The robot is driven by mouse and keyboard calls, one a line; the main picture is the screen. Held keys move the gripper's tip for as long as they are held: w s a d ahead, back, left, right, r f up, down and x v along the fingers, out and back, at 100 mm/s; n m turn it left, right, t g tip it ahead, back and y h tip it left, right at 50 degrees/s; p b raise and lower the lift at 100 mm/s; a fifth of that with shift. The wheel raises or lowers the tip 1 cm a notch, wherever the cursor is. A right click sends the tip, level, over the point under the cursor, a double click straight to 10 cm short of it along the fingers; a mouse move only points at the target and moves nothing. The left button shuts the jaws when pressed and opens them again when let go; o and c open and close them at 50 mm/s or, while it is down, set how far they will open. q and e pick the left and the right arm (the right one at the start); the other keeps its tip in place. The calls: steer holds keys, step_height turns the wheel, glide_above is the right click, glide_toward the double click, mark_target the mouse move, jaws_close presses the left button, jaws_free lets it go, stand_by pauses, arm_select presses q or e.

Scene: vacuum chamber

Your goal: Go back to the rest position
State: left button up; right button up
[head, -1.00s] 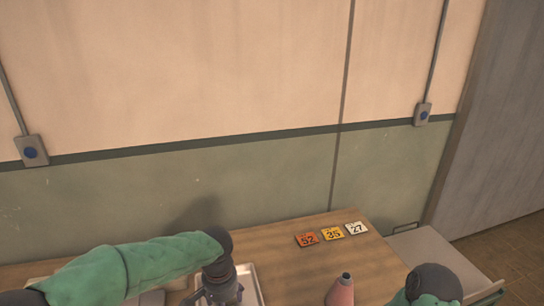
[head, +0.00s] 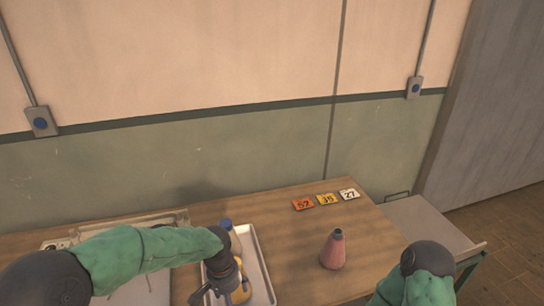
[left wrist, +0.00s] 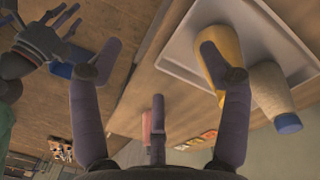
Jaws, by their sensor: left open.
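My left gripper (head: 220,284) reaches down over the near left part of the tray in the head view. In the left wrist view its fingers (left wrist: 158,68) are spread apart with nothing between them.
The pale tray (head: 265,272) sits on the wooden table (head: 290,240). A pink conical bottle (head: 333,252) stands to its right. Orange (head: 303,204), yellow (head: 327,199) and white (head: 349,194) number cards lie at the back. A grey surface (head: 425,222) adjoins on the right.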

arm_select(q)
steer(key=s+f+n+h+b, duration=0.1)
steer(key=s+f, duration=0.4)
steer(key=f, duration=0.7)
steer(key=s+d+f+n+h+b, duration=0.1)
steer(key=s+f+n+b, duration=0.2)
steer(key=f, duration=0.9)
steer(key=s+f+n+h+b, duration=0.1)
steer(key=s+f+n+b, duration=0.1)
steer(key=s+f+b, duration=0.3)
steer(key=s+f, duration=0.3)
steer(key=f, duration=0.3)
steer(key=shift+d+f+t, duration=0.2)
steer(key=shift+f+t, duration=0.1)
steer(key=shift+f, duration=0.1)
